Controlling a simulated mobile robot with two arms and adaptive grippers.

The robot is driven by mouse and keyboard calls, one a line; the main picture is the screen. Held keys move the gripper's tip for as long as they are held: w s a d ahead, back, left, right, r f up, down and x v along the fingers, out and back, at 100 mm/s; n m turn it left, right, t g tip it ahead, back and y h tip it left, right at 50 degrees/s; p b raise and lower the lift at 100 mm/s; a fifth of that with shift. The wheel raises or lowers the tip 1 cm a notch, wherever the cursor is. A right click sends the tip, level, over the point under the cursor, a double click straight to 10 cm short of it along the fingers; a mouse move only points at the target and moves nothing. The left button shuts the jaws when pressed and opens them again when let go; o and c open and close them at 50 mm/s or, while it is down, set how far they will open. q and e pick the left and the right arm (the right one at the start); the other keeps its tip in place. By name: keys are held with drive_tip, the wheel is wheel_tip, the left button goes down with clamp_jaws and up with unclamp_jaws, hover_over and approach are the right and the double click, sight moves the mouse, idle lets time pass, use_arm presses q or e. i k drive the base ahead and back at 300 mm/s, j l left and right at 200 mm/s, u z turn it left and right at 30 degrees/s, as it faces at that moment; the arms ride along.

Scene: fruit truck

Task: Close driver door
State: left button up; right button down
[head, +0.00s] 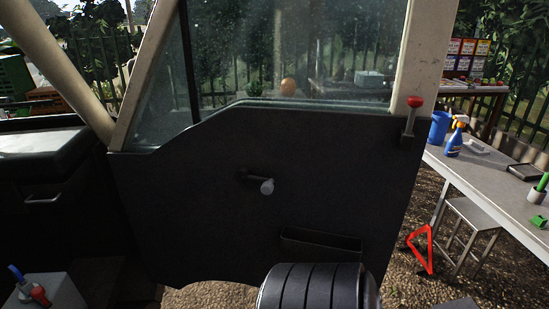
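The driver door (200,190) fills the middle of the head view, with its dark inner panel facing me. It has a cream window frame, a window crank (265,186), a door pocket (320,244) and a red-knobbed lever (411,112) at its right edge. The door appears to stand open: gravel shows below it and right past its free edge. Neither of my grippers is in view.
A black ribbed rounded thing (315,288) stands before the door's lower edge. The dark dashboard (45,165) is at left. Outside right are a table (500,185) with a spray bottle (455,138), a stool (472,212) and a red triangle (421,250).

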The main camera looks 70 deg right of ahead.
sight(344, 184)
drive_tip(key=z, duration=0.45)
drive_tip(key=l+z, duration=0.15)
drive_tip(key=z, duration=0.3)
drive_tip(key=l+z, duration=0.1)
drive_tip(key=z, duration=0.75)
drive_tip(key=l+z, duration=0.1)
drive_tip(key=z, duration=0.35)
drive_tip(key=i+j, duration=0.05)
